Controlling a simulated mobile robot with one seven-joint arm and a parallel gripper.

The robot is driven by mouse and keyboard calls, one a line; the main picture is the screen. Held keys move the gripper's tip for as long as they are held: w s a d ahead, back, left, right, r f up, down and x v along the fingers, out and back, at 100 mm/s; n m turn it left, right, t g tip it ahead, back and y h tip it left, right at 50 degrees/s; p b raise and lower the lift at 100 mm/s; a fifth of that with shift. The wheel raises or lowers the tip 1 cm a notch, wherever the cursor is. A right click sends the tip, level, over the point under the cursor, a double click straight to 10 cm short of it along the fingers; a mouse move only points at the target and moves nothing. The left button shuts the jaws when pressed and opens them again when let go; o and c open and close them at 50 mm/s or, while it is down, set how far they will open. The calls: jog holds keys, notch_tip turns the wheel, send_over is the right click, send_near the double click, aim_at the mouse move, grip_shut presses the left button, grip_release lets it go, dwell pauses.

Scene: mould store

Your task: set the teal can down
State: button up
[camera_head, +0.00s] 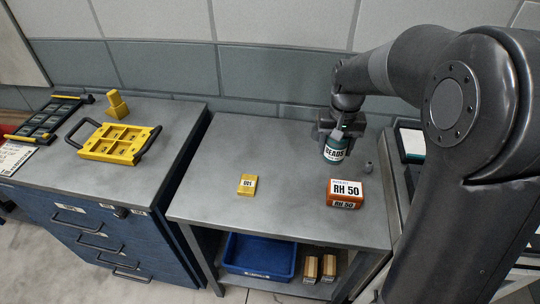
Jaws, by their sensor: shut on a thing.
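The teal can (335,153) has a white label reading "BEADS". It is at the right side of the grey table (285,185), near the back. My gripper (341,134) is around its upper part and shut on it. The can looks slightly tilted. I cannot tell whether its base touches the table top or hangs just above it. The gripper's fingers are partly hidden by the can and the wrist.
An orange box (344,194) marked "RH 50" stands in front of the can. A small grey piece (369,167) sits to its right. A yellow block (247,184) lies at the table's middle. The table's back left is clear. A blue bin (258,256) stands on the shelf below.

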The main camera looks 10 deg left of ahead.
jog(key=s+a+n, duration=0.1)
jog(key=s+a, duration=0.2)
jog(key=a, duration=2.3)
jog(key=a+f, duration=0.2)
jog(key=a, duration=0.1)
jog(key=s+a+f, duration=0.1)
jog(key=a+f, duration=0.1)
jog(key=a, duration=0.2)
jog(key=s+a+f, duration=0.1)
jog(key=a+f, duration=0.1)
jog(key=a, duration=0.1)
jog(key=shift+s+a+f, duration=0.1)
jog(key=shift+s+a, duration=0.15)
jog(key=shift+a, duration=0.1)
jog(key=shift+a+f, duration=0.35)
jog(key=shift+f, duration=1.85)
jog(key=shift+f, duration=0.15)
jog(key=o, duration=1.3)
